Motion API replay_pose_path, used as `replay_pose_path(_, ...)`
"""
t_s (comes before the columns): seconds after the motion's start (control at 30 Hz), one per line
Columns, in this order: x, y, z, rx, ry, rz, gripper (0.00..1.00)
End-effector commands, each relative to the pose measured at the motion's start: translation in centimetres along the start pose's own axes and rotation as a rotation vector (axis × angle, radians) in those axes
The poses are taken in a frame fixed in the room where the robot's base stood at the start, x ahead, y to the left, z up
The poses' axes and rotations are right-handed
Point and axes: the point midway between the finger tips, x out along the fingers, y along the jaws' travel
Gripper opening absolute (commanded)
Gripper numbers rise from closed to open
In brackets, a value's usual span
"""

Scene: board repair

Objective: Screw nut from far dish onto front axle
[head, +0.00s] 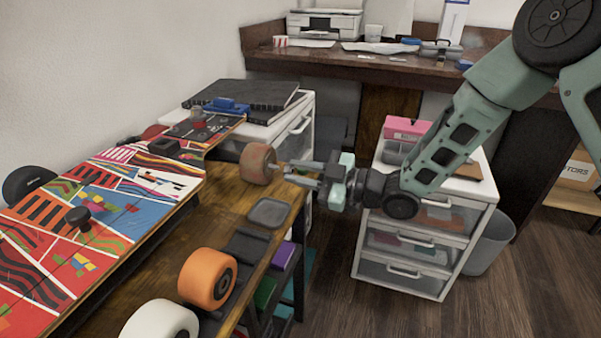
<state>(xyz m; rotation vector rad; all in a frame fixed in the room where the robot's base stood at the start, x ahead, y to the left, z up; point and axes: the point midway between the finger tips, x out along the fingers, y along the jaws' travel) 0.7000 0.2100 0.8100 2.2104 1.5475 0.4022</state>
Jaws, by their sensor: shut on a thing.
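My gripper (286,172) reaches in from the right, its fingers pointing left at the outer face of a brownish-orange wheel (257,163) near the far end of the board (125,208). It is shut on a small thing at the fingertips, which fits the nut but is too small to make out. The front axle is mostly hidden by the wheel and fingertips; I cannot tell whether the nut touches it. A shallow grey dish (268,212) lies on the bench below the gripper and looks empty.
An orange wheel (208,278) and a white wheel (160,320) stand toward the near end. The wooden bench (172,262) ends below my gripper. A white drawer unit (405,255) stands to the right, with a pink-topped box (406,128) on it.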

Motion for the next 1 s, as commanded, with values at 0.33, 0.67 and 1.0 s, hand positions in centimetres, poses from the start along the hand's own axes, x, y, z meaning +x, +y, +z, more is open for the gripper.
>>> replay_pose_path(0.33, 0.0, 0.0, 0.0, 0.0, 0.0, 0.0, 0.06)
replay_pose_path(0.67, 0.2, 0.0, 0.0, 0.0, 0.001, 0.0, 0.06)
replay_pose_path(1.0, 1.3, 0.0, 0.0, 0.0, 0.0, 0.0, 0.06)
